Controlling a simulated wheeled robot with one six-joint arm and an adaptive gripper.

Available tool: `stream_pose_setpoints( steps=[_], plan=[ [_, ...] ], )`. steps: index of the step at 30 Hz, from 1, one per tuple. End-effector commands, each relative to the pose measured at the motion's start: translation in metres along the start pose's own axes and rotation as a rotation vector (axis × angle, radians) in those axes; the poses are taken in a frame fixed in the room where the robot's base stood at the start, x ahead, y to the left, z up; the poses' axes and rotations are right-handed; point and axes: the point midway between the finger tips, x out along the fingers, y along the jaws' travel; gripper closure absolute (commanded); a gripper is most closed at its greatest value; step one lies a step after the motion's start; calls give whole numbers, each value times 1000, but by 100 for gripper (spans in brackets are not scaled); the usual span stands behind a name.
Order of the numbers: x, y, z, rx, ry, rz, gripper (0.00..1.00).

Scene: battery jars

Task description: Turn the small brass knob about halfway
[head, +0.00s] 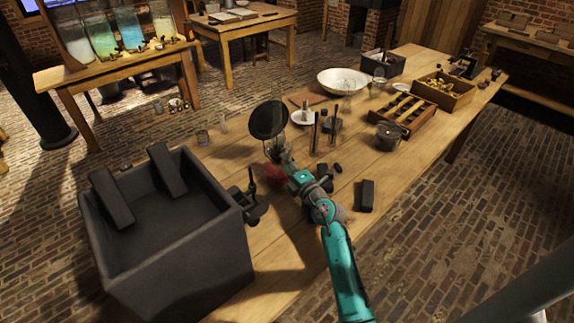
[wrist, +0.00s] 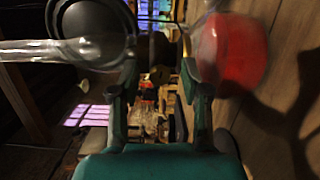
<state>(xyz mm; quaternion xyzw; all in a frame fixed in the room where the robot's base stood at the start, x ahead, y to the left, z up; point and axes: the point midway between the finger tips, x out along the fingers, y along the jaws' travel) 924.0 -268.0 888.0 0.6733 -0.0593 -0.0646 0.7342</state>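My gripper (wrist: 159,72) shows in the wrist view with its two fingers apart and a clear gap between them. A small brass-coloured round piece (wrist: 158,74), which may be the knob, appears in that gap on a dark part. It looks narrower than the gap, and I cannot tell its distance. In the head view my gripper (head: 279,153) is low over the table, just below a black disc (head: 268,120). The knob cannot be made out there. The disc also shows at upper left in the wrist view (wrist: 92,28).
A red object (wrist: 232,52) is close beside the right finger, blurred. A clear glass tube (wrist: 40,50) lies across the left. On the table (head: 225,165) stand a large dark bin (head: 185,250), thin dark rods (head: 316,132), a dark block (head: 365,195) and a white bowl (head: 342,80).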

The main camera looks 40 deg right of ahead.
Motion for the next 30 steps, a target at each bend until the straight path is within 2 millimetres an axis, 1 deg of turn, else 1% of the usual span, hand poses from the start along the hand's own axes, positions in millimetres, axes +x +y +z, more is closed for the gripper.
stream_pose_setpoints(
  steps=[5, 8, 11, 21, 25, 30],
  plan=[
    [-2, 0, 0, 0, 1, 0, 53],
    [-9, 0, 0, 0, 0, 0, 53],
    [-23, -1, 0, 1, 0, -1, 53],
    [-87, -1, 0, 1, -2, -1, 53],
    [-105, -1, 1, 1, -1, -1, 53],
    [-118, 0, 0, 0, -1, 0, 53]
  ],
)
